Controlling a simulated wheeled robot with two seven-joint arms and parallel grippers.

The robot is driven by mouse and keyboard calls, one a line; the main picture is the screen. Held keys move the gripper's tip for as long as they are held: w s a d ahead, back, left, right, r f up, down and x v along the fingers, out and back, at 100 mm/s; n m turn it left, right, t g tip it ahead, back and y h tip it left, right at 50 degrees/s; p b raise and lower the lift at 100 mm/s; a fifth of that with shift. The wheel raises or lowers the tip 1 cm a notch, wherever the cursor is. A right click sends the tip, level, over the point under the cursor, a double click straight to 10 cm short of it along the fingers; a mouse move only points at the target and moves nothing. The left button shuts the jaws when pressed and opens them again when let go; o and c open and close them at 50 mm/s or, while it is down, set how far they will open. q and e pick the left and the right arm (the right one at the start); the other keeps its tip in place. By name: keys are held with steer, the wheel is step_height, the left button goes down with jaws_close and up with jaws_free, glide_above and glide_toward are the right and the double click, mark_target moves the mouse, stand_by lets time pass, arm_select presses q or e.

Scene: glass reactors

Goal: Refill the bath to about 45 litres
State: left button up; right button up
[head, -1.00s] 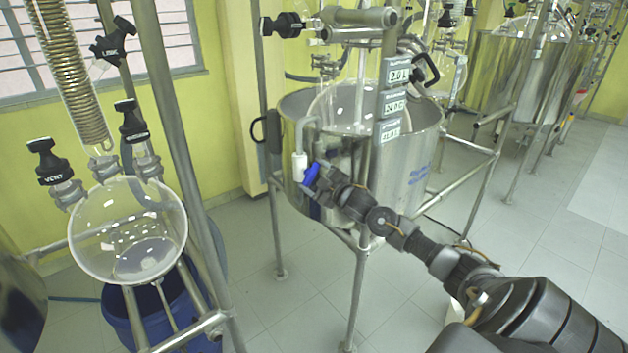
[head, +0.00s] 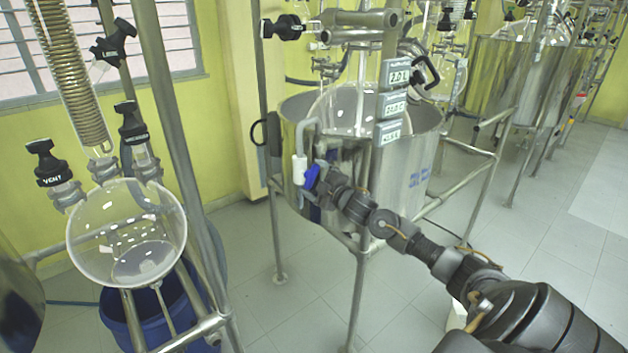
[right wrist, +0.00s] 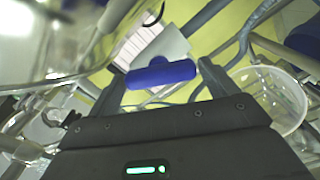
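The bath is a wide steel pot (head: 412,160) around a round glass flask (head: 345,108), in the middle of the head view. A white valve body (head: 299,168) with a blue lever (head: 312,177) sits at the end of a grey pipe at its left front. The lever also shows in the right wrist view (right wrist: 160,74). My right gripper (head: 322,178) is at the lever. Its fingers (right wrist: 162,78) are spread apart, with the lever across the space at their tips; contact is unclear. My left gripper is out of view.
A steel frame (head: 362,290) stands around the bath. At left are a clear round flask (head: 128,235) with black-capped valves, a metal coil (head: 70,80) and a blue bucket (head: 120,318). More steel baths (head: 490,85) stand at the back right. The floor at right is clear.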

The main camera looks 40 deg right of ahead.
steer(key=shift+o, duration=1.1)
steer(key=shift+s, duration=0.1)
steer(key=shift+s+f, duration=0.15)
steer(key=shift+s, duration=0.2)
steer(key=s+b, duration=0.2)
steer(key=s, duration=0.8)
steer(key=shift+a, duration=0.1)
stand_by(5.3)
